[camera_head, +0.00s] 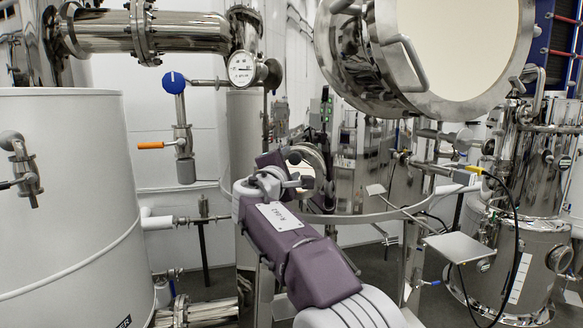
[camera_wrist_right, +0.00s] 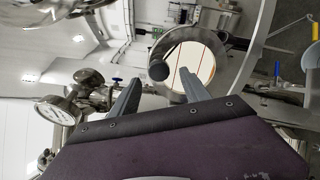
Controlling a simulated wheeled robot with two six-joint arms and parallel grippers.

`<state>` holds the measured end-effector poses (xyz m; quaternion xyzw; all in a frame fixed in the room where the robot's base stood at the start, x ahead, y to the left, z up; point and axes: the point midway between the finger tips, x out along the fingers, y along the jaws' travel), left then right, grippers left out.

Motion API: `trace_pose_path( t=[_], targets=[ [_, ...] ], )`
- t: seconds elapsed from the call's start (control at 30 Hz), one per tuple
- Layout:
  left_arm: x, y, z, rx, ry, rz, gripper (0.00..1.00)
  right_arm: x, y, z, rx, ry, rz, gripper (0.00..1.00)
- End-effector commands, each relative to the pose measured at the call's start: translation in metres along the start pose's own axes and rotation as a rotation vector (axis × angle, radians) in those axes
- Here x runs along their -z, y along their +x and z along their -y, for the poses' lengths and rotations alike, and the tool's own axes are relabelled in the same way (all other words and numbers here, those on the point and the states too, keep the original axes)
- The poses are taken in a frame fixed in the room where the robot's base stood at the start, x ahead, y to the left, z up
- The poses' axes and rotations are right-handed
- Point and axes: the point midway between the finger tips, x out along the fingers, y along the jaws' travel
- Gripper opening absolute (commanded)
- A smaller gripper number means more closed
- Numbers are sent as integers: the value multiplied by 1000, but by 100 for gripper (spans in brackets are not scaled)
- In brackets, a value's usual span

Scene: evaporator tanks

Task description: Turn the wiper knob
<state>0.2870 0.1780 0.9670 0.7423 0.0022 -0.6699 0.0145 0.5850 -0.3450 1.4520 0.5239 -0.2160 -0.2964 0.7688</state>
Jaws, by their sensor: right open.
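In the right wrist view, a dark round knob (camera_wrist_right: 158,70), which looks like the wiper knob, sits on a short arm in front of a round glass (camera_wrist_right: 192,65) with a metal rim. My right gripper (camera_wrist_right: 161,82) is open, with its two grey fingers spread below and to either side of the knob in the picture. Nothing is between the fingers, and I cannot tell how far the knob is from them. In the head view my right gripper (camera_head: 282,178) is at the centre, above its purple wrist. I cannot make out the knob there. My left gripper is out of view.
A white tank (camera_head: 70,190) fills the left. A blue-knobbed valve (camera_head: 174,82) and an orange handle (camera_head: 151,145) stand left of the gripper. A pressure gauge (camera_head: 242,68) is above it. A large round metal vessel end (camera_head: 460,45) hangs at upper right. Steel tanks (camera_head: 515,265) stand at right.

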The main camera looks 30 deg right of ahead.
Motion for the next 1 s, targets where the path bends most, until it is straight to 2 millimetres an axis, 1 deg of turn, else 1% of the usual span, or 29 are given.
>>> trace_pose_path(
  t=[0.03,0.1,0.2,0.3,0.4,0.8,0.87,0.9,0.93,0.97,1.0],
  targets=[
    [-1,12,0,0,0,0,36,3,-14,5,-3,3,-4,55],
    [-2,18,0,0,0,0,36,3,-29,4,-3,2,-4,55],
    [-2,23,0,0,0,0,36,2,-47,3,-3,2,-3,55],
    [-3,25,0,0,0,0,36,1,-57,2,-1,1,-2,55],
    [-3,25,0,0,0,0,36,1,-61,1,0,0,-1,55],
    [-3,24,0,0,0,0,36,0,-61,1,0,0,0,55],
    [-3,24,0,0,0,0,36,-5,-59,2,3,1,10,55],
    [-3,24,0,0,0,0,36,-13,-56,7,13,-3,26,55],
    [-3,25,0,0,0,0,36,-10,-53,21,40,-24,23,55],
    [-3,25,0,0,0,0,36,-6,-52,38,77,-35,12,55],
    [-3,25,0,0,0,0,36,3,-51,66,141,-46,-11,55]
  ],
)
